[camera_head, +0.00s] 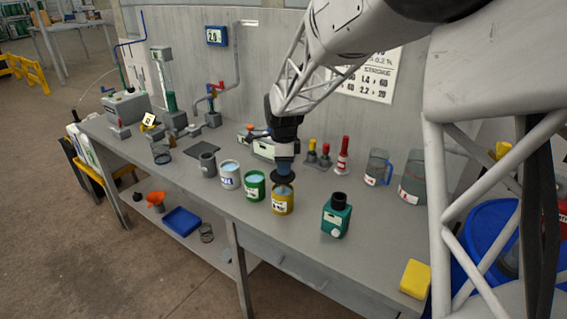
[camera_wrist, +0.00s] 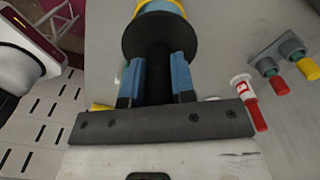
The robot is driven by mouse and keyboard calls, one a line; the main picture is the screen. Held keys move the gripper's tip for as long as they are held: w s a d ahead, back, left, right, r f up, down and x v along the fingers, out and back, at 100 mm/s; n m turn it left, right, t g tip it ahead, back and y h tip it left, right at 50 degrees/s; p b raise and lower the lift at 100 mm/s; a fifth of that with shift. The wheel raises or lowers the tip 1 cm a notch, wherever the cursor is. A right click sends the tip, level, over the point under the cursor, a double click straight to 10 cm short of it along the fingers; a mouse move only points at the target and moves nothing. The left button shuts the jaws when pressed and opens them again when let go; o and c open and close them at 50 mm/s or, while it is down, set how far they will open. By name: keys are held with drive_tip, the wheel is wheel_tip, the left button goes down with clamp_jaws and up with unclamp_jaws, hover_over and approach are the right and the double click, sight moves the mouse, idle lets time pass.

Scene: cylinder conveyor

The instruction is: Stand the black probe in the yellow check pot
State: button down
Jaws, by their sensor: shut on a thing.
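The black probe, a dark shaft with a wide round collar (camera_head: 283,177), is upright in my gripper (camera_head: 287,165). In the wrist view the blue fingers of my gripper (camera_wrist: 157,78) are shut on the shaft, and the collar (camera_wrist: 158,36) lies beyond the fingertips. The yellow check pot (camera_head: 283,202) stands on the bench directly under the collar. Its yellow rim and blue inside (camera_wrist: 160,7) show past the collar in the wrist view. The collar is close over the pot's mouth. The probe's lower end is hidden, so I cannot tell how deep it is.
A green pot (camera_head: 254,187), a white pot (camera_head: 230,175) and a grey pot (camera_head: 208,165) stand in a row to the left. A teal jar (camera_head: 336,215) stands to the right. Red-topped pieces (camera_head: 343,156) and jugs (camera_head: 378,168) are behind.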

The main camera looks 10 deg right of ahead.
sight(284, 177)
drive_tip(key=shift+f, duration=1.05)
drive_tip(key=shift+f, duration=0.4)
drive_tip(key=shift+f, duration=0.65)
drive_tip(key=shift+f, duration=0.2)
idle(0.9)
drive_tip(key=c, duration=0.9)
unclamp_jaws()
drive_tip(key=shift+o, duration=0.2)
drive_tip(key=shift+r, duration=0.1)
drive_tip(key=shift+r, duration=3.8)
